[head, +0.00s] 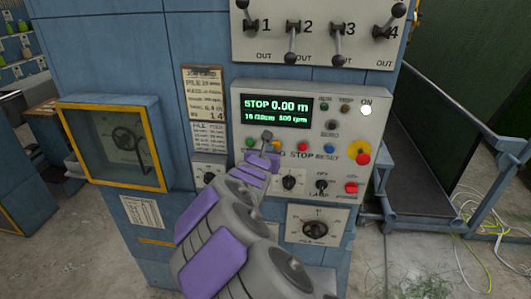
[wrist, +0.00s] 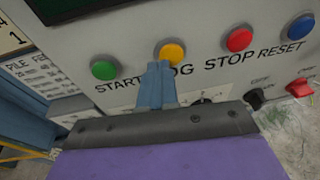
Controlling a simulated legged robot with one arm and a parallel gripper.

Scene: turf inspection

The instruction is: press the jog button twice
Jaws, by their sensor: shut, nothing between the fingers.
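The jog button is a round yellow button (wrist: 172,53) in the wrist view, between the green start button (wrist: 104,70) and the red stop button (wrist: 239,40). My gripper (wrist: 160,68) is shut and empty, with its tip just below the yellow button in the picture; I cannot tell whether it touches. Its fingers cover part of the JOG label. In the head view my gripper (head: 265,138) is in front of the control panel (head: 382,110) and hides part of the button row. The display (head: 276,111) reads STOP 0.00 m.
The red stop button (head: 303,147) and blue reset button (head: 329,148) are close on the right. A red emergency knob on yellow (head: 362,158) and a red switch (head: 351,187) are further right. Levers (head: 292,42) hang above the panel. A dial (head: 315,229) is below.

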